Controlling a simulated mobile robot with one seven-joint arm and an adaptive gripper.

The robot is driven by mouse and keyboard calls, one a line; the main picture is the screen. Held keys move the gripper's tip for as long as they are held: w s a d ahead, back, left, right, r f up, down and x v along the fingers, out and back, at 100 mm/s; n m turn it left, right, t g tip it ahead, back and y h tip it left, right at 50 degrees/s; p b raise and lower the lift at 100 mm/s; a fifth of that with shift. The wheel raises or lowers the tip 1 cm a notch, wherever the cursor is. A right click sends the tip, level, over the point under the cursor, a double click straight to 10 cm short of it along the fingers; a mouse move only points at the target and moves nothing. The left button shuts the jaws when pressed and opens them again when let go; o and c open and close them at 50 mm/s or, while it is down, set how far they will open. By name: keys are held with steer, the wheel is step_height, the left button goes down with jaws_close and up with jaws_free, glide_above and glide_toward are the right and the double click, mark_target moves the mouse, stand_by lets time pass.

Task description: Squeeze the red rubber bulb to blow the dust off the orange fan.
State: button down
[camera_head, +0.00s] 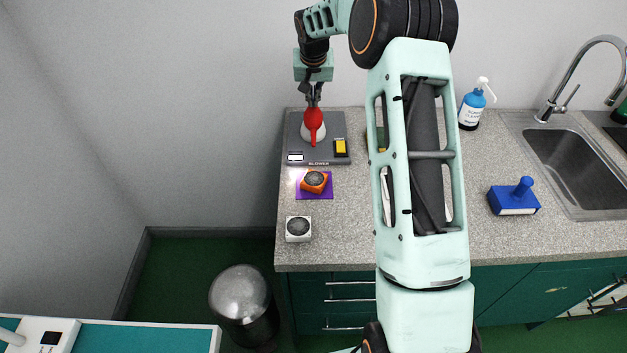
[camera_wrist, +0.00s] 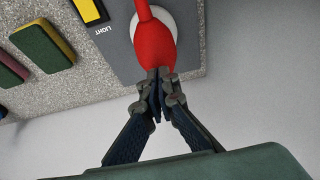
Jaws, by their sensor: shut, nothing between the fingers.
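The red rubber bulb (camera_head: 313,121) stands on a white round foot on the grey blower base (camera_head: 332,128); its nozzle points toward the front. My gripper (camera_head: 313,96) is just behind and above the bulb, pointing down. In the wrist view the fingertips (camera_wrist: 158,82) are together and empty at the near end of the bulb (camera_wrist: 155,43); I cannot tell whether they touch it. The orange fan (camera_head: 323,187) lies on a purple mat (camera_head: 303,194) in front of the base. Its middle looks grey and dusty.
A white fan (camera_head: 298,236) sits near the counter's front edge. The base has a yellow switch (camera_head: 341,147), marked LIGHT in the wrist view. Sponges (camera_wrist: 42,44) lie beside the base. A spray bottle (camera_head: 470,108), a blue-handled block (camera_head: 514,197) and a sink (camera_head: 575,157) are to the right.

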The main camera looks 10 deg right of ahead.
mark_target(313, 111)
steer(key=shift+f+b, duration=1.4)
steer(key=shift+f, duration=0.55)
steer(key=shift+r+p, duration=1.15)
steer(key=shift+r, duration=0.75)
steer(key=shift+f, duration=0.1)
steer(key=shift+r, duration=0.25)
steer(key=shift+r+p, duration=1.4)
steer(key=shift+r, duration=1)
